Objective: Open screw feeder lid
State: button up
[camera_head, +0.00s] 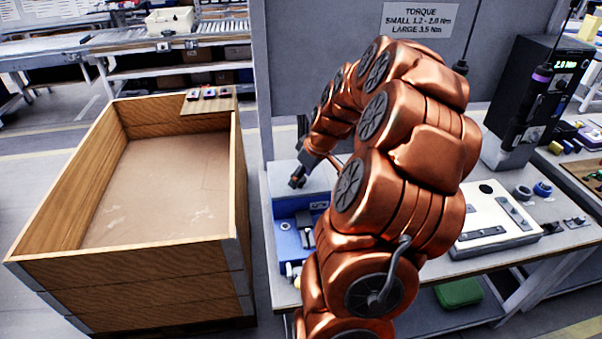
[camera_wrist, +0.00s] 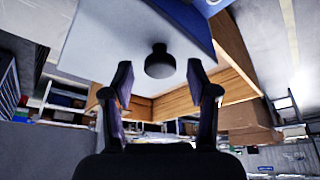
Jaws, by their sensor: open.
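The screw feeder is a blue box (camera_head: 289,243) on the near left end of the bench in the head view, partly hidden behind my arm. A pale grey panel, which looks like its lid (camera_head: 282,180), lies at the back of the blue part. In the wrist view the pale lid (camera_wrist: 105,42) carries a round black knob (camera_wrist: 160,62). My gripper (camera_wrist: 160,76) is open, with one finger on each side of the knob in that view. I see gaps between the fingers and the knob. In the head view my gripper (camera_head: 299,178) is over the panel.
A large open wooden crate (camera_head: 150,190) stands left of the bench. A white fixture plate (camera_head: 492,222) and a black torque unit (camera_head: 530,90) are on the bench to the right. A grey upright panel (camera_head: 310,50) rises behind the feeder.

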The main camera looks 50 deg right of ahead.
jog(key=shift+f, duration=0.1)
jog(key=shift+c, duration=0.2)
grip_shut()
dwell(0.4)
